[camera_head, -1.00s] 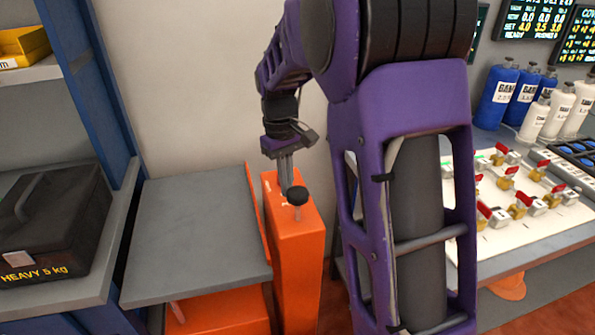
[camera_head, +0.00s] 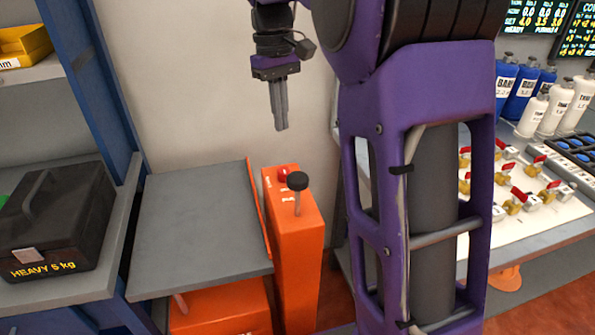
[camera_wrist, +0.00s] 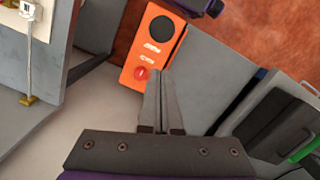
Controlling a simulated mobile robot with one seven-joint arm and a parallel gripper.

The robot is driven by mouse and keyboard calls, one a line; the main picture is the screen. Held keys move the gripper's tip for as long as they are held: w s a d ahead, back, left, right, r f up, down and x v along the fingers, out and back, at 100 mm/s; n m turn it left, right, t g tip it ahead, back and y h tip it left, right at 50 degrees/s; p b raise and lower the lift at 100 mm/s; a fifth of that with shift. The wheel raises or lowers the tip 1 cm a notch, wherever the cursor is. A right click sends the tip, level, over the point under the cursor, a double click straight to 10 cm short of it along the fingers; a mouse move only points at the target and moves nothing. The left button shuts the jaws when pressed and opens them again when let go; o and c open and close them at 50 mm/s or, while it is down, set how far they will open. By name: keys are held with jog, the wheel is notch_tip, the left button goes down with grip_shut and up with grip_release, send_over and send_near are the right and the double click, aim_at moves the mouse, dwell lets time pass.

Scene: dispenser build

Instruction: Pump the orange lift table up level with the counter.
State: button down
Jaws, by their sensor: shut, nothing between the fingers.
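The orange lift table has a flat grey top (camera_head: 195,225) and an orange pedestal (camera_head: 297,255) at its right side. A black-knobbed pump lever (camera_head: 297,182) stands up from the pedestal, and a red button (camera_head: 283,174) sits behind it. In the wrist view the knob (camera_wrist: 163,29) and the red button (camera_wrist: 141,73) show on the orange pedestal top. My gripper (camera_head: 282,128) is shut and empty, pointing down above and behind the pedestal, apart from the lever. In the wrist view its fingertips (camera_wrist: 158,75) appear close to the red button, but the head view shows them higher up.
A shelf with a black box (camera_head: 55,225) marked HEAVY and a yellow bin (camera_head: 22,45) stands at the left. The counter (camera_head: 540,245) at the right holds bottles and red-handled valves. The grey table top is bare.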

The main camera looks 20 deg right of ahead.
aim_at(296, 175)
jog(key=shift+w+r, duration=0.1)
jog(key=shift+r, duration=0.9)
jog(key=s+f+p, duration=0.1)
jog(key=s, duration=0.1)
jog(key=s+d+f+p, duration=0.1)
jog(key=f, duration=0.1)
jog(key=shift+s+d, duration=0.2)
jog(key=shift+s, duration=0.15)
jog(key=f+b, duration=0.6)
jog(key=f, duration=0.1)
jog(key=shift+s+d, duration=0.15)
jog(key=shift+s, duration=0.2)
